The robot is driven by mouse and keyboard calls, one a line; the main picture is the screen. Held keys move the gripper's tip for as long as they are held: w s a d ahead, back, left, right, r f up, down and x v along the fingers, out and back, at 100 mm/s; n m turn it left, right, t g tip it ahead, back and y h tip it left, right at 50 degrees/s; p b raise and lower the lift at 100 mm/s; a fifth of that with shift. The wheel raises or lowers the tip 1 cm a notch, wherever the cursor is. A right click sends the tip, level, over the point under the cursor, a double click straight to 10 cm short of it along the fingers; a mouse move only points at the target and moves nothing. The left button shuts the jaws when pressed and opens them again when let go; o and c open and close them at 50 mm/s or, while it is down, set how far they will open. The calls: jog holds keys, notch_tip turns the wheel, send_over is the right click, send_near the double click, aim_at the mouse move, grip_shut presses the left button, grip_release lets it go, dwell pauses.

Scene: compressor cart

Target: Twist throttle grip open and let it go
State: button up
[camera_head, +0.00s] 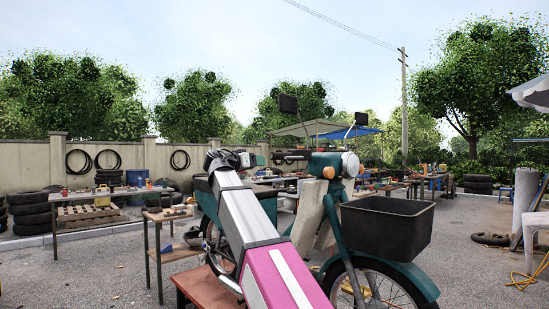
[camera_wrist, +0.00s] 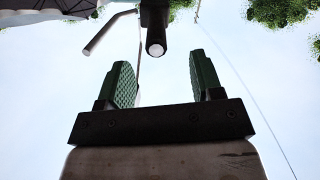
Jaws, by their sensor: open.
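The teal scooter (camera_head: 402,276) stands upright with its handlebar across the middle of the head view. The throttle grip (camera_head: 284,156) is the dark end on the handlebar's left side. In the wrist view the grip (camera_wrist: 155,38) shows end-on, with a light round tip and a pale lever (camera_wrist: 108,33) to its left. My gripper (camera_wrist: 163,62) is open and empty; its two green ribbed pads stand apart, with the grip's end at the top between them. In the head view my gripper (camera_head: 263,159) is just left of the grip. I cannot tell the exact gap.
Two mirrors (camera_head: 289,104) rise above the handlebar on thin stalks. A black basket (camera_head: 388,225) sits at the scooter's front. A small wooden table (camera_head: 168,214) stands to the left, and a low red-brown bench (camera_head: 194,288) stands by the scooter.

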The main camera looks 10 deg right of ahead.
aim_at(275, 156)
jog(key=shift+m, duration=0.3)
jog(key=w+d+r, duration=0.1)
jog(key=d, duration=0.2)
jog(key=w+d, duration=0.2)
jog(key=w+d+r, duration=0.1)
jog(key=w+d, duration=0.1)
jog(key=d, duration=0.1)
jog(key=shift+w+d+r, duration=0.2)
jog(key=shift+d+r, duration=0.1)
jog(key=c, duration=0.9)
